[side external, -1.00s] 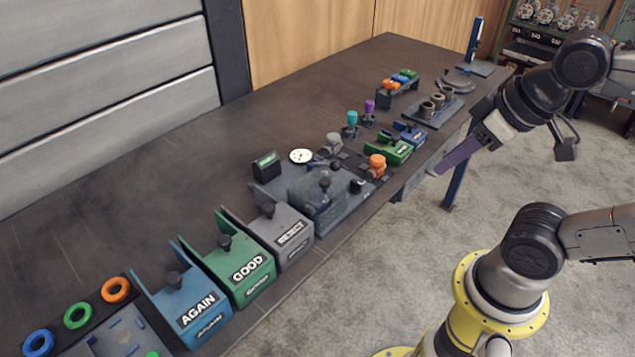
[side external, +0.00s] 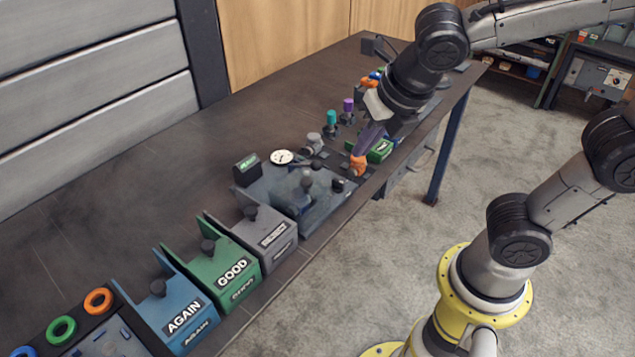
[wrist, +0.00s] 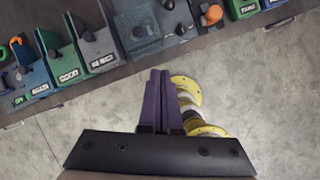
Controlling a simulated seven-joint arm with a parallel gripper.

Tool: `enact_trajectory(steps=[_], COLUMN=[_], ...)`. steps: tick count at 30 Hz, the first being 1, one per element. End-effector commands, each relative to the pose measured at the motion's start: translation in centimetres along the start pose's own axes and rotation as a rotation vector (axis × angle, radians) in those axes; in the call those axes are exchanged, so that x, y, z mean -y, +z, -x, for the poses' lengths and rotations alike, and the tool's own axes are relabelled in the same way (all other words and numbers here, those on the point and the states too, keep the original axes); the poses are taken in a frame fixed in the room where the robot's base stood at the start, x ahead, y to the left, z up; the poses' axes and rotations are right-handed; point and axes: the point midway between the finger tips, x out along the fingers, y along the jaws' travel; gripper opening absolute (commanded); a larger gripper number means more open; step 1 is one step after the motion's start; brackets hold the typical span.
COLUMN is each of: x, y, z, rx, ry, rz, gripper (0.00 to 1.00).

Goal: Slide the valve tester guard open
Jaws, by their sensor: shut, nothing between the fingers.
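The valve tester (side external: 260,187) is a dark grey plate on the bench with a white dial gauge (side external: 281,157), a small green display (side external: 246,168) and black knobs. Its guard (side external: 318,207) is a see-through box with a dark knob on top (side external: 307,185), standing over the front part of the plate. The tester also shows at the top of the wrist view (wrist: 140,42). My gripper (side external: 364,148) has purple fingers, shut and empty, in the air right of the tester. In the wrist view the fingers (wrist: 160,74) appear against the floor, apart from the guard.
Grey REJECT (side external: 268,235), green GOOD (side external: 225,265) and blue AGAIN (side external: 183,310) bins line the bench left of the tester. An orange-topped valve (side external: 357,164) is close to my fingertips in the picture. The bench behind the tester is clear.

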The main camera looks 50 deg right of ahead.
Motion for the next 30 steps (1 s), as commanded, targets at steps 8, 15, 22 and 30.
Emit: enact_trajectory(steps=[8, 15, 22, 30], x=[-3.9, -3.8, -3.6, -4.0], y=[-2.5, -2.8, -3.0, -1.4], z=[-1.9, -4.5, -9.0, -12.6], rx=[-0.057, -0.062, -0.062, -0.057], ry=[-0.013, -0.015, -0.018, -0.011], rz=[0.204, 0.204, 0.203, 0.196], gripper=[0.00, 0.00, 0.00, 0.00])
